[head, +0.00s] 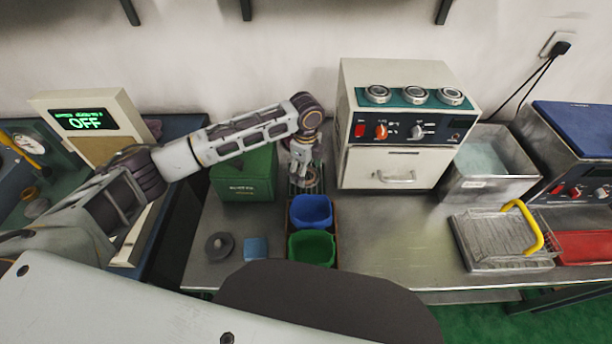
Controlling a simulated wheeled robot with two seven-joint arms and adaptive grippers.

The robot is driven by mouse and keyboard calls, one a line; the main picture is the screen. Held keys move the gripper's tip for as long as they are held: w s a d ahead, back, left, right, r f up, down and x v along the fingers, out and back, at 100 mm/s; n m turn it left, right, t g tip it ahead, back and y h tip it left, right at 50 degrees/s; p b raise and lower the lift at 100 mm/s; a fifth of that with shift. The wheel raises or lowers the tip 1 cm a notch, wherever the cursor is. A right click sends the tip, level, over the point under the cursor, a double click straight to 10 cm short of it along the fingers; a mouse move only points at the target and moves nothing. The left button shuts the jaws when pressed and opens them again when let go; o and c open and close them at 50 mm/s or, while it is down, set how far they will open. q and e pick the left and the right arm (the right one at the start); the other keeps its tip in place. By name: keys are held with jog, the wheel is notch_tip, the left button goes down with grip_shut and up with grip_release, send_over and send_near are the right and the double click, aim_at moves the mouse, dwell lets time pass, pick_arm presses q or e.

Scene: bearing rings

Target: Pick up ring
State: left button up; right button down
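My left arm reaches in from the left, and my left gripper (303,172) points down between the green box and the white oven. A metal ring-like part (311,181) shows right at its fingertips, over a dark slotted holder. I cannot tell whether the fingers touch it or are closed on it. Three metal bearing rings lie on the green top of the oven: a left one (377,93), a middle one (416,95) and a right one (451,96). My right gripper is not in view.
The white oven (390,168) stands close right of my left gripper, the green box (243,178) close left. Blue (311,209) and green (311,247) bins sit in front. A metal basket with a yellow handle (490,240) is at right. Bare steel counter (385,235) lies between.

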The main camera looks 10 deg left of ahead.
pick_arm(q)
jog(key=shift+f, duration=0.35)
jog(key=c, duration=1.1)
